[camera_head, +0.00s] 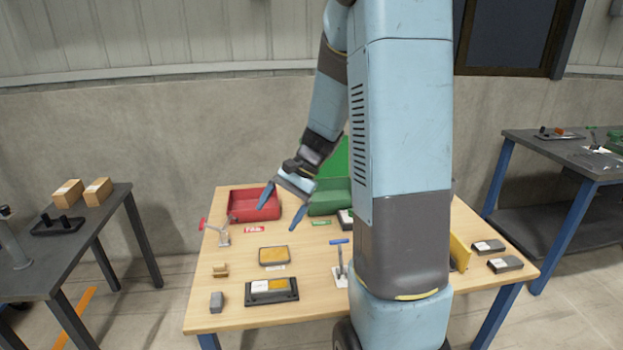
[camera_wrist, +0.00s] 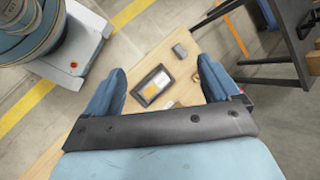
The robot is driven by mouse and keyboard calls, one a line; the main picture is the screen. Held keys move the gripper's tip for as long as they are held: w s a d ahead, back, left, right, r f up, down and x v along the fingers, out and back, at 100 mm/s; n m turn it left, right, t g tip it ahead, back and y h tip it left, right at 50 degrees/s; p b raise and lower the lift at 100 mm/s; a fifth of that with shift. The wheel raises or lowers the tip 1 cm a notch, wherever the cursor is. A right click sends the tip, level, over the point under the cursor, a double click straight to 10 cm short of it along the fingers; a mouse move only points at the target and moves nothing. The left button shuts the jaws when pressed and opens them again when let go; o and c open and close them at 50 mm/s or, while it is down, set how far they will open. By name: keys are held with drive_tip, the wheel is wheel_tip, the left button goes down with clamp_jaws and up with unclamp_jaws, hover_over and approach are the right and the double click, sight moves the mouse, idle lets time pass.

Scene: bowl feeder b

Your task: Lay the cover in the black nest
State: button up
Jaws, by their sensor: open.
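The black nest (camera_head: 272,300) lies near the front edge of the wooden table. A part with a white and an orange area sits within its rim. The nest also shows between my fingers in the wrist view (camera_wrist: 137,93). Just behind it is a grey-rimmed piece with an orange top (camera_head: 273,256); I cannot tell whether this is the cover. My gripper (camera_head: 278,215) is open and empty, raised above the table with its fingers pointing down. In the wrist view its fingers (camera_wrist: 161,66) stand wide apart and touch nothing.
A red bin (camera_head: 240,206) and a green bin (camera_head: 325,208) stand at the back. A red-handled clamp (camera_head: 222,235) and a blue-handled clamp (camera_head: 340,268) rise from the table. A small grey block (camera_head: 216,301) and a wooden piece (camera_head: 220,270) lie left. Grey parts (camera_head: 505,264) lie right.

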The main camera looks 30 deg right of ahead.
drive_tip(key=s+r+n+t+h, duration=0.6)
drive_tip(key=s+r+n+h, duration=0.1)
drive_tip(key=s+r, duration=1)
drive_tip(key=shift+s+a+r+n, duration=0.3)
drive_tip(key=shift+s+n, duration=0.3)
drive_tip(key=shift+n, duration=0.3)
